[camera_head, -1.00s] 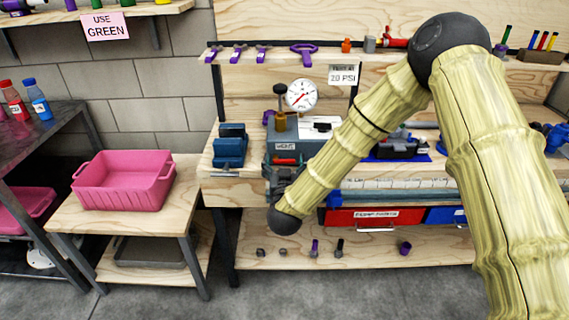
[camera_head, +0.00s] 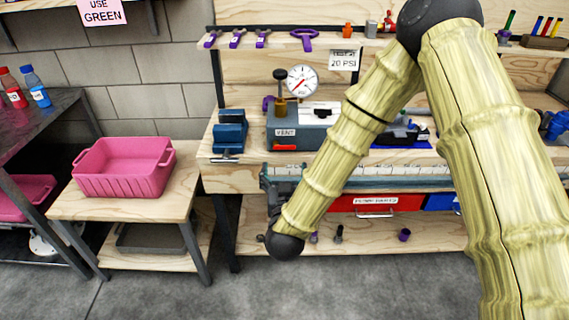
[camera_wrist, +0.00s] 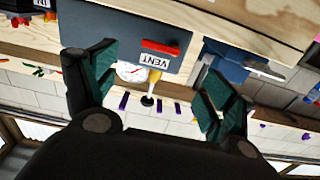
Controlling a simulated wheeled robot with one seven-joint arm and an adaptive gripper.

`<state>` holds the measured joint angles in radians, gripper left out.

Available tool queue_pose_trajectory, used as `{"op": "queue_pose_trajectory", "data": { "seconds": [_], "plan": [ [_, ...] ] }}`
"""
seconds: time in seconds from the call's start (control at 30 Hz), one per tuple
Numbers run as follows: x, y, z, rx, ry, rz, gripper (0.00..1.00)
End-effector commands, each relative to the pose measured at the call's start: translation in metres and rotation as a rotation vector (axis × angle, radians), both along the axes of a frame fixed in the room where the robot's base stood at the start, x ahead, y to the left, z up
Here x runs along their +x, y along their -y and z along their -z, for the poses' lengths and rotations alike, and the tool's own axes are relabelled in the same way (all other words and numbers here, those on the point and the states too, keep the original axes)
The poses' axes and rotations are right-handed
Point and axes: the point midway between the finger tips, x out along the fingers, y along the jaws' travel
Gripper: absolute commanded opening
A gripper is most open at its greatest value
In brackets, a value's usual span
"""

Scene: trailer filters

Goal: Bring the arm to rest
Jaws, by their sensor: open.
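My arm, with pale bamboo-like links, reaches from the right across the head view. My gripper (camera_head: 283,172) hangs at its end, pointing at the workbench, just in front of its front edge and below the grey box labelled VENT (camera_head: 297,130). In the wrist view my gripper (camera_wrist: 157,68) has its two green-padded fingers spread wide with nothing between them. The grey VENT box (camera_wrist: 130,35) with its red handle (camera_wrist: 160,47) lies beyond the fingertips, apart from them. A round gauge (camera_head: 302,82) stands above the box.
A blue vise (camera_head: 230,132) sits left of the box on the workbench (camera_head: 222,178). A pink bin (camera_head: 123,167) stands on a low wooden table (camera_head: 85,206) at left. The floor in front looks clear.

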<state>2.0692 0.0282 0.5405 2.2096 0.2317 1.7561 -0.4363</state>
Motion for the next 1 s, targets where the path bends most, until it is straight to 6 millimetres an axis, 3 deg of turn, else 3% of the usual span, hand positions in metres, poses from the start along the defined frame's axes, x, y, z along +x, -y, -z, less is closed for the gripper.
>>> {"op": "queue_pose_trajectory", "data": {
  "seconds": [0.2,0.7,0.77,0.87,1.0],
  "plan": [
    [-0.011,0.0,0.0,-0.001,0.001,0.0,0.84],
    [-0.012,0.001,0.004,-0.001,-0.012,-0.004,0.84],
    [-0.015,0.004,0.013,-0.003,-0.043,-0.015,0.84],
    [-0.026,0.014,0.044,-0.006,-0.14,-0.044,0.84],
    [-0.059,0.039,0.108,-0.007,-0.356,-0.092,0.84]
  ]
}}
